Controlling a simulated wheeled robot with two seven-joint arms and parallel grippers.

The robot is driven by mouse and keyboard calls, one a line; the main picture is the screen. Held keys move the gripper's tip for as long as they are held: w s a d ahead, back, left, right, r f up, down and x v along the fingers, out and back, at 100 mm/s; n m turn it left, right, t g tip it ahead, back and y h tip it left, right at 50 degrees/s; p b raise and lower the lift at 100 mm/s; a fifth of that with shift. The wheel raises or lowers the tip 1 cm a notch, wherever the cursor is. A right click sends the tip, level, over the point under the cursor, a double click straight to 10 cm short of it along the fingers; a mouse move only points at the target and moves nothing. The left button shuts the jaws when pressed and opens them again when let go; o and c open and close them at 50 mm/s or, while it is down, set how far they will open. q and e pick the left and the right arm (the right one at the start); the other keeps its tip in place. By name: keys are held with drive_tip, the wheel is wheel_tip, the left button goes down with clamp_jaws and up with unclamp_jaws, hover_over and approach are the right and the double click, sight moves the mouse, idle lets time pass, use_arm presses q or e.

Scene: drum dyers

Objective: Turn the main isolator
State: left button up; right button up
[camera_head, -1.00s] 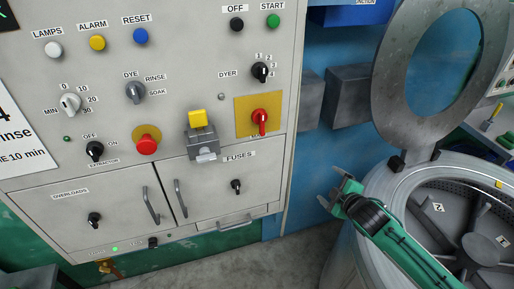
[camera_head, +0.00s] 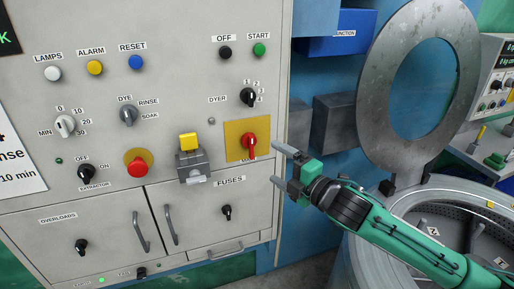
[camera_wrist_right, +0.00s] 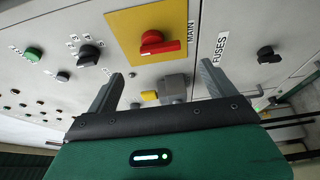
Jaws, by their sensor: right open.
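The main isolator (camera_head: 249,145) is a red rotary handle on a yellow plate (camera_head: 234,153), at the right of the grey control panel. In the head view its handle stands upright. The right wrist view shows the red handle (camera_wrist_right: 158,44) ahead of the fingers, with the word MAIN beside it. My right gripper (camera_head: 281,167) is open and empty, just right of the yellow plate, and apart from the handle. Its two fingers also show in the right wrist view (camera_wrist_right: 162,90). My left gripper is not in view.
A grey lever block with a yellow top (camera_head: 190,157) and a red mushroom button (camera_head: 137,167) sit left of the isolator. The dyer selector (camera_head: 249,97) is above, the fuses knob (camera_head: 227,212) below. A drum with its open lid (camera_head: 373,110) stands at right.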

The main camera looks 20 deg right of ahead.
sight(253, 150)
drive_tip(key=p+x, duration=0.2)
drive_tip(key=x, duration=0.6)
drive_tip(key=shift+w+a+p, duration=0.15)
drive_tip(key=shift+w+p, duration=0.1)
drive_tip(key=shift+p, duration=0.05)
drive_tip(key=c, duration=1)
